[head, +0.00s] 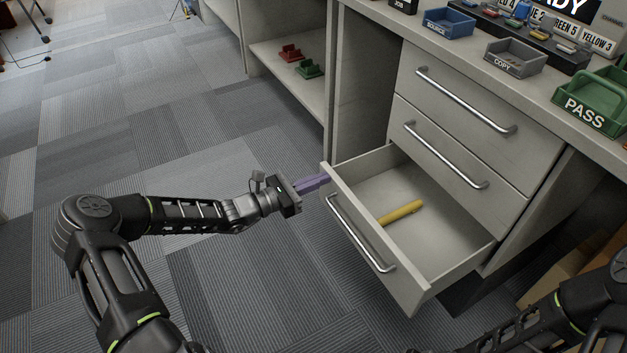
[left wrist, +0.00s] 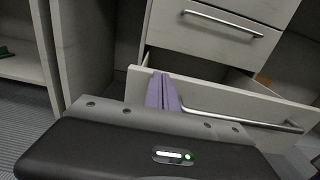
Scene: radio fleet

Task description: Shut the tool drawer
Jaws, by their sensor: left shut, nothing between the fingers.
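The tool drawer (head: 440,233) is the lowest of the drawers and stands pulled out, with a yellow tool (head: 401,212) lying inside. Its front panel carries a long metal handle (head: 360,235). My left gripper (head: 326,179) has its purple fingers shut and empty, at the upper left end of the drawer front. In the left wrist view the fingers (left wrist: 162,92) overlap the left part of the drawer front (left wrist: 215,100), left of the handle (left wrist: 245,121). I cannot tell whether they touch it. My right gripper is not in view; part of my right arm shows at the lower right.
Two upper drawers (head: 478,97) are shut. The counter above holds a blue source tray (head: 448,22), a grey copy tray (head: 515,57) and a green pass tray (head: 592,105). A shelf at left holds red (head: 290,53) and green (head: 309,68) items. The carpet before the drawer is clear.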

